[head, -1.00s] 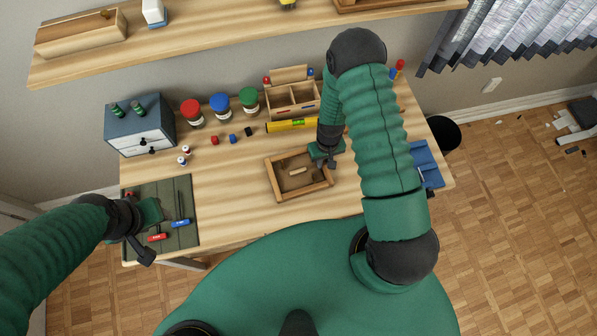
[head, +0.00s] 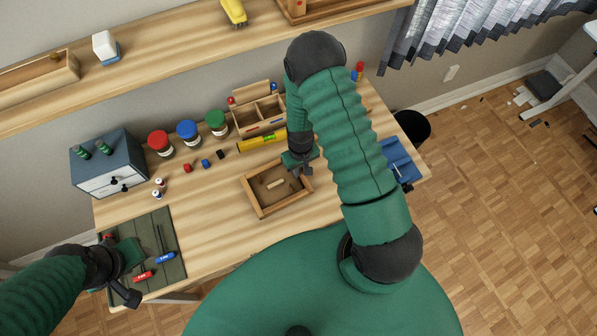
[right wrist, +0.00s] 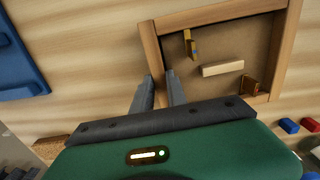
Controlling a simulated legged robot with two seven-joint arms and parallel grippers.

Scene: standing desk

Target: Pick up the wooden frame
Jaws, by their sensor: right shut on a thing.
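The wooden frame (head: 252,200) is a shallow, light-brown rectangular frame with a darker brown inside. In the head view it appears to lie on the desk, in front of my body. My right gripper (head: 301,171) is at its far right side. In the right wrist view my right gripper (right wrist: 160,92) has its two fingers on either side of the frame's wall (right wrist: 152,55), shut on it. A small pale wooden block (right wrist: 222,69) and two small brown pieces lie inside the frame. My left gripper (head: 130,292) hangs over the green mat; its jaws are unclear.
The green mat (head: 165,215) holds red and blue screwdrivers. A yellow level (head: 262,141) and a wooden organizer (head: 246,119) stand behind the frame. Jars and a grey drawer box (head: 110,165) stand back left. A blue tray (head: 402,162) lies right.

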